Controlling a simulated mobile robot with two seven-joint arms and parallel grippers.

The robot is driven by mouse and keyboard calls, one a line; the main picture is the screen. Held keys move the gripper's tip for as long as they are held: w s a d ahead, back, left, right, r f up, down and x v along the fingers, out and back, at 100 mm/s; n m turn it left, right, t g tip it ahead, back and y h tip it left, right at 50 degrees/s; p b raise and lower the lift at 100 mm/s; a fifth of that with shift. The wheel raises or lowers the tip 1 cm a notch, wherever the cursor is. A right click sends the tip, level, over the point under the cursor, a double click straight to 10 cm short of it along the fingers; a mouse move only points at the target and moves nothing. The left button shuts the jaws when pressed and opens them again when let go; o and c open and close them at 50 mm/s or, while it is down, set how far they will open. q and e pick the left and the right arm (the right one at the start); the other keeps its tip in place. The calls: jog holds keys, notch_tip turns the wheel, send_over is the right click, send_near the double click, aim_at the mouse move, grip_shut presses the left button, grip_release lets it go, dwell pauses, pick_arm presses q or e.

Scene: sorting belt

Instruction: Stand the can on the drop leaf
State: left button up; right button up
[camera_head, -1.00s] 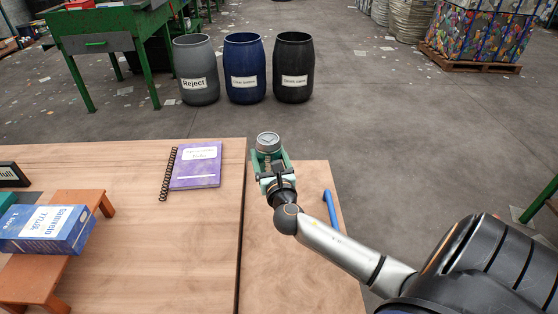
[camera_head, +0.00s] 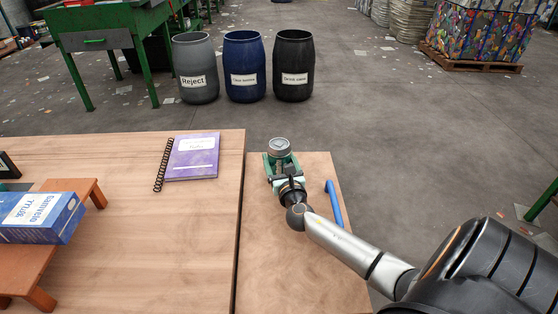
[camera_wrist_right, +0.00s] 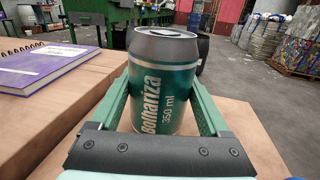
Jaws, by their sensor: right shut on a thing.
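The can (camera_wrist_right: 160,85) is upright between the two green fingers of my right gripper (camera_wrist_right: 162,120) in the right wrist view. In the head view the can's grey top (camera_head: 279,147) shows at the end of my right gripper (camera_head: 281,170), over the far part of the drop leaf (camera_head: 270,250). The gripper is shut on the can. The can's base is hidden, so I cannot tell whether it touches the leaf. My left gripper is not in view.
A purple notebook (camera_head: 193,157) lies on the main table (camera_head: 150,240), left of the leaf. A blue bar (camera_head: 334,204) is at the leaf's right edge. An orange stand (camera_head: 90,193) holds a blue box (camera_head: 40,218). Barrels (camera_head: 245,67) stand on the floor beyond.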

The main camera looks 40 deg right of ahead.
jog(key=shift+f, duration=0.15)
jog(key=o, duration=1.2)
jog(key=shift+c, duration=0.2)
jog(key=p+v, duration=0.1)
jog(key=v, duration=1.1)
